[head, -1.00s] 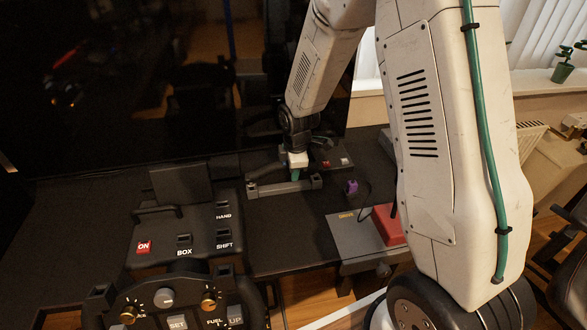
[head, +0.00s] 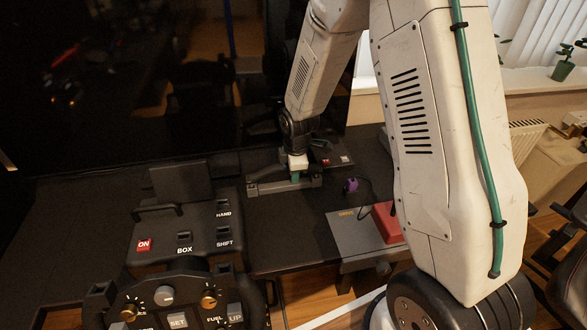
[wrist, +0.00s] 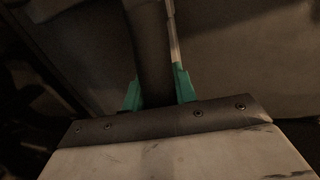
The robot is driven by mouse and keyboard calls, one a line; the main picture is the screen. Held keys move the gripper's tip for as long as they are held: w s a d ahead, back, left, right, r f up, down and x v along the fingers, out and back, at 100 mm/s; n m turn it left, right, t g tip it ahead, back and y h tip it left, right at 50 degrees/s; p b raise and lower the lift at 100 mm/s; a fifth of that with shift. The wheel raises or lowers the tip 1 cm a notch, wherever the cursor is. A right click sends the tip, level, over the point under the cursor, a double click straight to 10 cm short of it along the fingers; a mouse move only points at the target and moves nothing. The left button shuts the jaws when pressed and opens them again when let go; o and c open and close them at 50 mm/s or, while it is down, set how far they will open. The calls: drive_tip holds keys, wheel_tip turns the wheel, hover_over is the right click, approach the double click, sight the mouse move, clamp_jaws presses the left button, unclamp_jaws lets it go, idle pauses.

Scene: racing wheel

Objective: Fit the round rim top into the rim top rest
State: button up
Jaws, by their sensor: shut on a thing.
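My gripper (head: 296,177) is at the far side of the dark desk, pointing down over the grey rim top rest (head: 285,187). In the wrist view, its green fingertips (wrist: 158,88) are shut on the dark, thick bar of the round rim top (wrist: 152,45). In the head view the rim top (head: 265,173) shows as a dark curved piece left of my fingers, low at the rest. Whether it is seated in the rest or just above it cannot be told; my gripper hides part of it.
The steering wheel (head: 178,300) and its button box (head: 185,235) stand at the front left. A purple piece (head: 351,186), a grey box (head: 365,235) and a red block (head: 388,222) lie to the right. A large dark screen (head: 150,90) stands behind.

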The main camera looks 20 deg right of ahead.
drive_tip(key=shift+f, duration=0.55)
drive_tip(key=o, duration=1.1)
drive_tip(key=shift+o, duration=0.2)
drive_tip(key=r, duration=0.2)
drive_tip(key=s+r, duration=0.1)
drive_tip(key=r, duration=0.4)
drive_tip(key=shift+s+a+r, duration=0.1)
drive_tip(key=shift+s+r, duration=0.15)
drive_tip(key=shift+r, duration=0.05)
